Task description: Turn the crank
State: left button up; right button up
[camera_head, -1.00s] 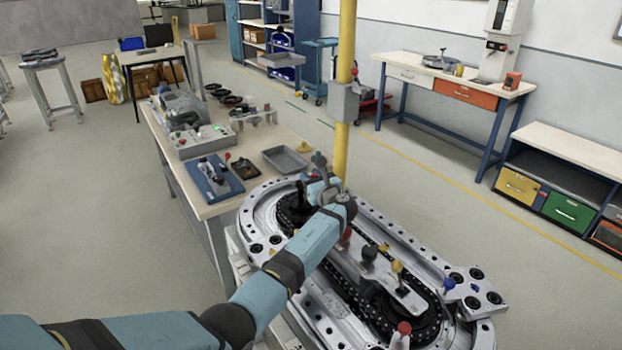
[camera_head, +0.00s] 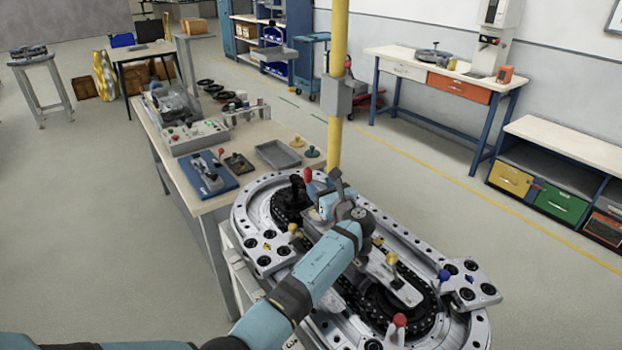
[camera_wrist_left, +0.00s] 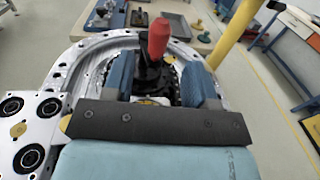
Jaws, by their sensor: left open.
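A red handle (camera_wrist_left: 158,37) rises from a black base (camera_wrist_left: 152,75) on the ring track; it looks like the crank handle. In the head view the red handle (camera_head: 308,174) shows just beyond my left gripper (camera_head: 322,188), beside a black upright part (camera_head: 295,188). In the left wrist view my left gripper (camera_wrist_left: 158,72) is open. Its two blue fingers stand left and right of the handle's base, with a gap on each side. Whether the handle lies fully between the fingertips or just beyond them, I cannot tell. My right gripper is not in view.
The silver ring track (camera_head: 425,250) has a black chain, a yellow knob (camera_head: 391,258), a blue knob (camera_head: 443,276) and another red knob (camera_head: 400,320). A yellow post (camera_head: 337,80) stands just behind. A workbench (camera_head: 205,207) with a grey tray (camera_head: 278,154) adjoins at left.

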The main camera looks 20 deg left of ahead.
pick_arm(q)
jog(key=shift+v, duration=2.25)
